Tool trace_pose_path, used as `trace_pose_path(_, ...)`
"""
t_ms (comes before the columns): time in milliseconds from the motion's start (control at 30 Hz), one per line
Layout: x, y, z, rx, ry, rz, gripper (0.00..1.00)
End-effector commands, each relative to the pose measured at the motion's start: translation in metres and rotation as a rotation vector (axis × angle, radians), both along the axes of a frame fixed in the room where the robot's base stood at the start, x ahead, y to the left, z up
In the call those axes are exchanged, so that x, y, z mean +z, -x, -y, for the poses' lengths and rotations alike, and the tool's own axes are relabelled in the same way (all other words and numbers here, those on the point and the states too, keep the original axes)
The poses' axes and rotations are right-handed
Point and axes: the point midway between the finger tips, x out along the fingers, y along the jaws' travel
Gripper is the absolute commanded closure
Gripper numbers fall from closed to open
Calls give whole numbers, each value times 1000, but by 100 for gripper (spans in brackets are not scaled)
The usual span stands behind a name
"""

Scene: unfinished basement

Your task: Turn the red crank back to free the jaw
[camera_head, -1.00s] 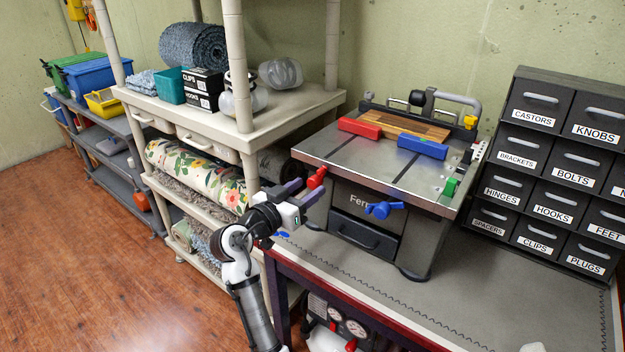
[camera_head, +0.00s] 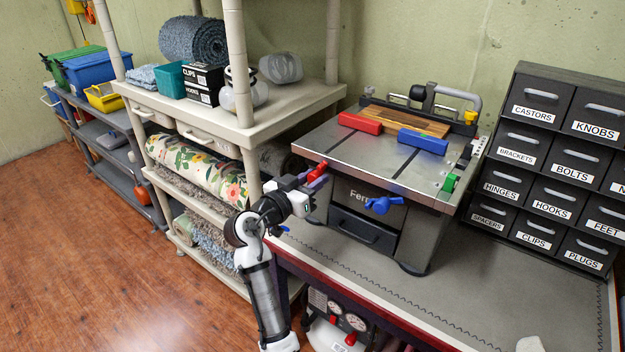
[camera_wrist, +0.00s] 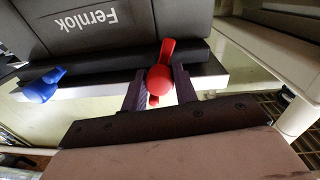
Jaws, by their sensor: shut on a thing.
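The red crank (camera_head: 317,172) is on the left front side of the grey Fernlok bench machine (camera_head: 345,158). My gripper (camera_head: 315,181) is shut on it; in the wrist view, the dark fingers (camera_wrist: 159,88) lie on either side of the crank's round red hub (camera_wrist: 160,78), and its lever tilts up. A red jaw block (camera_head: 360,122) lies on the machine's top along the left front edge of a wooden board (camera_head: 408,120). A blue jaw block (camera_head: 422,141) lies at the board's right front. A blue crank (camera_head: 383,205) is on the machine's front; it shows in the wrist view (camera_wrist: 42,86).
A beige shelf (camera_head: 240,140) with rolled rugs stands close left of my arm. A labelled drawer cabinet (camera_head: 550,160) stands right of the machine. The workbench top (camera_head: 470,285) is mostly clear in front. A green block (camera_head: 450,182) is at the machine's right corner.

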Motion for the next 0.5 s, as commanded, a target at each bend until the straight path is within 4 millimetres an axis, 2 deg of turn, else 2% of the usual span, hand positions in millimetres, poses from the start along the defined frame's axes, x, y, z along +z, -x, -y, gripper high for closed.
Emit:
trace_pose_path(267,0,0,0,-2,50,-38,94)
trace_pose_path(500,0,1,1,-2,181,-136,94)
